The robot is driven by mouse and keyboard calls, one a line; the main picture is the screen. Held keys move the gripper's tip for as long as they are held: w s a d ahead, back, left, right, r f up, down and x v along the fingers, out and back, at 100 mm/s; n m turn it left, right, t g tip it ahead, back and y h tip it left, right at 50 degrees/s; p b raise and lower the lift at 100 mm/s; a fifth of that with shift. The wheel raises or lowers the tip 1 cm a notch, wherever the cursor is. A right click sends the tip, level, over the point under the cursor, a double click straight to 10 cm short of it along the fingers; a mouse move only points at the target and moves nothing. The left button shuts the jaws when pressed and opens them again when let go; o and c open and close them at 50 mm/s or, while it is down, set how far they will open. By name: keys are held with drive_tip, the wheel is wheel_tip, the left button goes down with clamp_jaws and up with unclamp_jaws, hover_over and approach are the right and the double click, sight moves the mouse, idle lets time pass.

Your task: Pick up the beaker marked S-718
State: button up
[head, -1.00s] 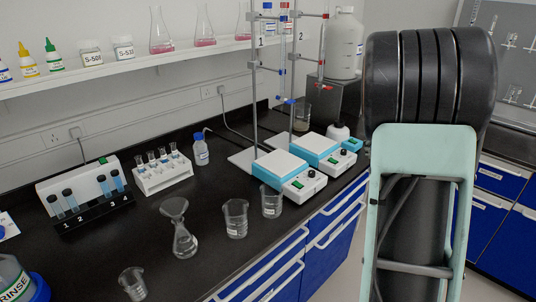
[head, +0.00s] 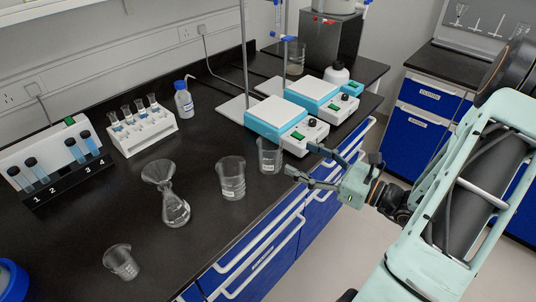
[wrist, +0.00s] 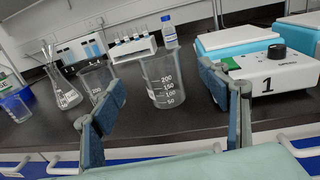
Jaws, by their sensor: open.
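Two clear glass beakers stand upright on the black bench in the head view: one beaker (head: 269,156) beside the front stirrer and another (head: 231,179) to its left. Each has a small white label that is too small to read, so I cannot tell which is S-718. My gripper (head: 302,162) is open and empty, just right of the beaker by the stirrer, at the bench's front edge. In the wrist view, a beaker with 50–200 marks (wrist: 163,82) stands beyond and between the open fingers (wrist: 162,88). The other beaker (wrist: 96,78) is partly hidden by the left finger.
A flask with a funnel (head: 175,208) and a small beaker (head: 121,262) stand further left. Stirrers (head: 282,118) and burette stands are close behind. Drawer handles (head: 262,250) line the front.

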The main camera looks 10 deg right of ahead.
sight(281, 148)
drive_tip(key=x, duration=0.4)
drive_tip(key=shift+w+a+r, duration=0.1)
drive_tip(key=shift+w+a, duration=0.15)
drive_tip(key=shift+x, duration=2.95)
drive_tip(key=shift+s+a, duration=0.1)
drive_tip(key=shift+s, duration=0.05)
drive_tip(key=c, duration=1.3)
drive_tip(key=shift+r, duration=0.4)
drive_tip(key=s+r+p, duration=0.1)
drive_tip(key=s+r, duration=0.1)
drive_tip(key=r, duration=0.1)
drive_tip(key=s+a+r+p, duration=0.1)
drive_tip(key=s+r+p, duration=0.1)
drive_tip(key=r, duration=0.1)
drive_tip(key=s+a+r+p, duration=0.1)
drive_tip(key=s+r+p, duration=0.1)
drive_tip(key=r, duration=0.1)
drive_tip(key=shift+s+a+r, duration=0.25)
drive_tip(key=shift+s+r, duration=0.1)
drive_tip(key=shift+s, duration=0.05)
